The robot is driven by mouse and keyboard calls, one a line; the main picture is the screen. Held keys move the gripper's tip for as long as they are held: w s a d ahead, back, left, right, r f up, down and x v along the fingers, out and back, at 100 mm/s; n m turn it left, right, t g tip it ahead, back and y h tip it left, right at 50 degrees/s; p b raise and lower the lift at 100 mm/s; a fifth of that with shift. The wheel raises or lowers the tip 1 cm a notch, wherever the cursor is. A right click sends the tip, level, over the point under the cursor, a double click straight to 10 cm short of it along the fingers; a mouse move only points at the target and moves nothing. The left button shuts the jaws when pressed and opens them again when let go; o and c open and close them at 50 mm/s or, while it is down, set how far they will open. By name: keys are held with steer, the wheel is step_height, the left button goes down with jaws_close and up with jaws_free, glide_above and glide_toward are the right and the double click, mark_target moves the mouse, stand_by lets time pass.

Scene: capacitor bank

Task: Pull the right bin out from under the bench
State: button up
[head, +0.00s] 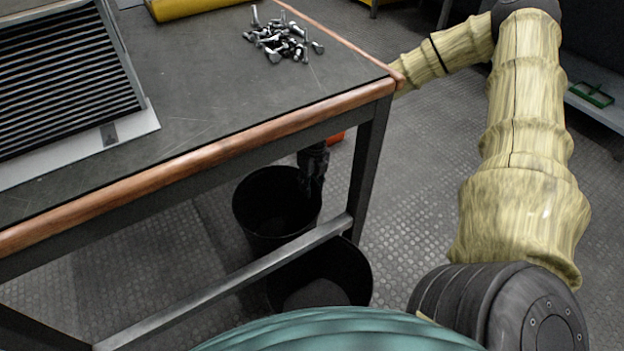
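Two black round bins stand on the floor under the bench. The farther bin (245,212) is upright behind the bench's lower rail. The nearer bin (357,280) sits slightly to its right in the picture, partly hidden by the rail and by my body. My gripper (312,188) is dark and points down below the bench top, at the right side of the farther bin's rim. I cannot tell whether its fingers straddle or touch the rim, nor whether they are open or shut. My arm reaches around the bench's right corner.
The bench (205,105) has a wooden edge, a dark leg (369,160) and a low metal rail (225,288) crossing by the bins. Loose bolts (283,40) and a louvred panel (65,75) lie on top. The floor right of the leg is clear.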

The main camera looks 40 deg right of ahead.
mark_target(310, 199)
steer(key=shift+a+f+b, duration=0.2)
steer(key=shift+f+b, duration=0.75)
steer(key=shift+f, duration=1.3)
jaws_close()
